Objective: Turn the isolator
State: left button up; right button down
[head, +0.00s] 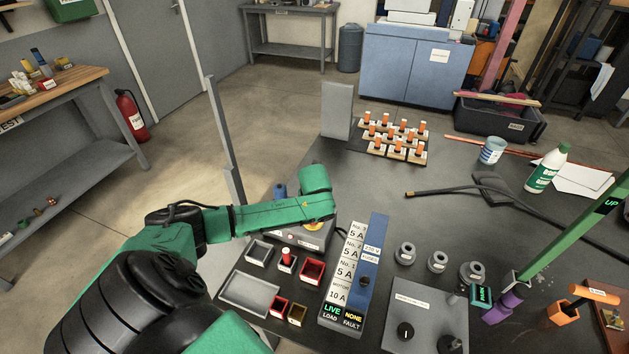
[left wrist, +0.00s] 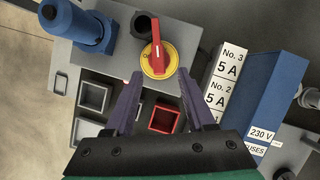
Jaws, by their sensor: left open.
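The isolator (left wrist: 157,57) shows in the left wrist view as a red handle on a yellow disc, fixed on a grey box (left wrist: 183,34). The handle lies nearly straight up and down in that picture. In the head view only a sliver of the yellow disc (head: 313,226) shows below my left arm, which hides the rest. My left gripper (left wrist: 160,92) is open, with dark purple fingers apart and nothing between them. In the left wrist picture its fingertips lie just below the disc, one to each side; I cannot tell the height gap. My right gripper is not in view.
A blue cylindrical part (left wrist: 90,30) stands on the box beside the isolator. Small bins (head: 312,270) and a fuse label block (head: 362,282) are close by. An upright grey plate (head: 337,111) and orange-topped pieces (head: 396,134) stand farther back. The table's middle is mostly clear.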

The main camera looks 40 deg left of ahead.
pick_arm(q)
jog(key=x, duration=0.6)
jog(key=shift+a+b, duration=0.25)
jog(key=shift+b, duration=0.05)
jog(key=shift+w+f, duration=0.1)
jog(key=shift+f, duration=0.05)
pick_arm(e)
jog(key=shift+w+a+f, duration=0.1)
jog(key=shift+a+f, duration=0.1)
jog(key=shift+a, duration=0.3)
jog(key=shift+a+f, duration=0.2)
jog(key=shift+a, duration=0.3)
pick_arm(q)
grip_shut()
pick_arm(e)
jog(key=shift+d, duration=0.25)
